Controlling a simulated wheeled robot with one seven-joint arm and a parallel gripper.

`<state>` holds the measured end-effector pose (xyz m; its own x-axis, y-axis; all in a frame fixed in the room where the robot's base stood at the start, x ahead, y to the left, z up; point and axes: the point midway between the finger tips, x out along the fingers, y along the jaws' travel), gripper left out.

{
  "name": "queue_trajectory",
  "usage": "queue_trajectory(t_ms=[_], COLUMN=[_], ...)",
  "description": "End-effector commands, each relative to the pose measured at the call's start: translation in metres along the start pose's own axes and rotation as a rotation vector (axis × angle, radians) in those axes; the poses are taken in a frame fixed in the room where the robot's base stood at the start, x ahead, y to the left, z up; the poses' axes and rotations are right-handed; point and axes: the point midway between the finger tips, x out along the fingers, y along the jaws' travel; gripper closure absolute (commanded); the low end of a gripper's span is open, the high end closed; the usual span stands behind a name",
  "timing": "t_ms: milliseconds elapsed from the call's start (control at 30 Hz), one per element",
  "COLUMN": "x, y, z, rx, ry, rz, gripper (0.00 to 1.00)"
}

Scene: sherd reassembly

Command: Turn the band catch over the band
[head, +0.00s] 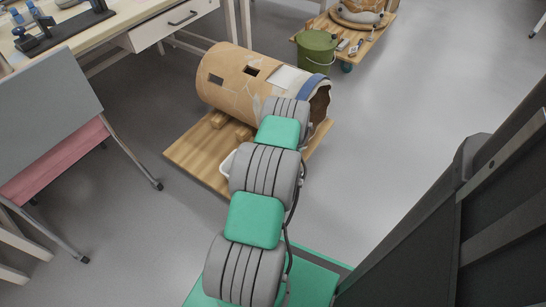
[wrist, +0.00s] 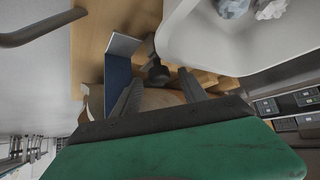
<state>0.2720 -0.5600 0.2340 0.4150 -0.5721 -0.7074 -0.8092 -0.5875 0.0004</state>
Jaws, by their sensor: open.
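The large tan jar (head: 228,82) lies on its side on a wooden pallet, with dark square holes and pale patches in its wall. A blue band (head: 313,86) runs round it near the broken, open end. In the wrist view the blue band (wrist: 117,72) passes left of my gripper (wrist: 159,78). My gripper's two dark fingers are apart, close to the jar's tan surface (wrist: 162,99). A dark knob-like part (wrist: 158,70), perhaps the band catch, shows between the fingertips; I cannot tell whether they touch it. My arm hides the gripper in the head view.
The pallet (head: 183,153) carries the jar. A white basin (wrist: 220,45) with pale lumps is close at upper right in the wrist view. A workbench (head: 130,18) is at left; grey floor right is clear.

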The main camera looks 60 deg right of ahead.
Motion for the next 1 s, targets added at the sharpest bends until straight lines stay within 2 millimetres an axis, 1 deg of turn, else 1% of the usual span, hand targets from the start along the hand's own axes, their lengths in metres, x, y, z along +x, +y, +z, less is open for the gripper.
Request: queue_trajectory(t_ms=[67, 267, 900, 1000], x=[0.0043, 0.0038, 0.0036, 0.0036], y=[0.0001, 0.0001, -0.0003, -0.0003], z=[-0.0006, -0.0013, -0.001, -0.001], rx=[-0.001, 0.0, 0.0, 0.0], ry=[0.001, 0.001, 0.0, 0.0], rz=[0.0, 0.0, 0.0, 0.0], gripper=[0.49, 0.49, 1.0, 1.0])
